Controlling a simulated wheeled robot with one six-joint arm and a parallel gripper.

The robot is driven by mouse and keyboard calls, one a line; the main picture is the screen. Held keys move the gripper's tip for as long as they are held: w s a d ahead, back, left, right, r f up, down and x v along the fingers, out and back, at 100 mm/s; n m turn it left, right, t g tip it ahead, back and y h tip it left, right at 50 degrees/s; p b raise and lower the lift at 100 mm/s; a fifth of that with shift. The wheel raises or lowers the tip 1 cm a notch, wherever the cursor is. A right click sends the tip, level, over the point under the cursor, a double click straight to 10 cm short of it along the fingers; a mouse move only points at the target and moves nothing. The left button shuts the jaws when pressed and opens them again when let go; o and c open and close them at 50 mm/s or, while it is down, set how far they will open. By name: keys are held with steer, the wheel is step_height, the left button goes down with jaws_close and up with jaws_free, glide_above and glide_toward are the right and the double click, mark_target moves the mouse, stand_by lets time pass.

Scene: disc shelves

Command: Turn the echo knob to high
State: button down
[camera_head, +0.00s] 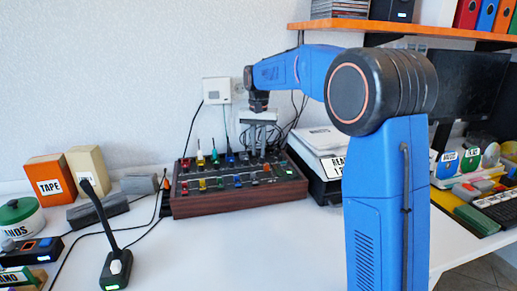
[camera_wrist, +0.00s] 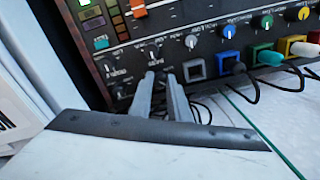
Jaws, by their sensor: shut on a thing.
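The mixer (camera_head: 231,201) is a dark console with wooden sides and coloured controls, on the white table. My gripper (camera_head: 262,154) points straight down over its back right part. In the wrist view my gripper (camera_wrist: 161,75) has both fingertips close together at the mixer panel (camera_wrist: 128,18). It is shut on a small knob, seemingly the echo knob, mostly hidden between the fingers. The knob's pointer cannot be seen and its label is not readable. Other small knobs sit close by, one grey (camera_wrist: 191,41) and one blue (camera_wrist: 228,30).
Plugs and cables rise along the mixer's back edge, including a green plug (camera_wrist: 271,57). A stack of papers on a black tray (camera_head: 329,165) stands close on the right. A desk microphone (camera_head: 116,267) stands at the front left. The table before the mixer is clear.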

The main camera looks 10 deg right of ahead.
steer(key=c, duration=1.7)
jaws_free()
steer(key=shift+o, duration=0.2)
